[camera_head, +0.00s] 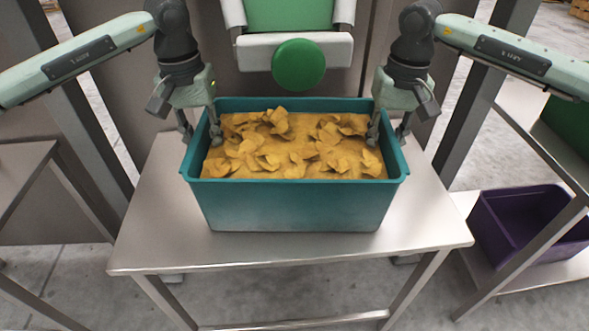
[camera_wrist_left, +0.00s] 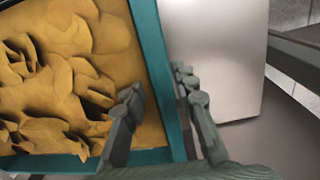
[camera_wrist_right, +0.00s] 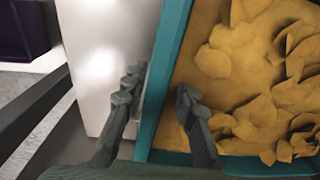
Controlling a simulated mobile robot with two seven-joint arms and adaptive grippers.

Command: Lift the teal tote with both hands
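The teal tote (camera_head: 295,205) stands upright on a steel table, filled with yellow-brown chips or flakes (camera_head: 285,150). My left gripper (camera_head: 200,133) points down over the tote's left wall, one finger inside and one outside. In the left wrist view, its fingers (camera_wrist_left: 158,98) straddle the teal rim (camera_wrist_left: 152,45) and look spread. My right gripper (camera_head: 387,133) straddles the right wall the same way. In the right wrist view, its fingers (camera_wrist_right: 155,92) sit on either side of the rim (camera_wrist_right: 172,50), with room between them. The fingertips' contact with the walls is unclear.
The steel table (camera_head: 285,250) has bare top in front of and beside the tote. Behind it stands a machine with a round green part (camera_head: 298,65). A purple bin (camera_head: 525,220) sits on a low shelf at the right. Grey posts flank the table.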

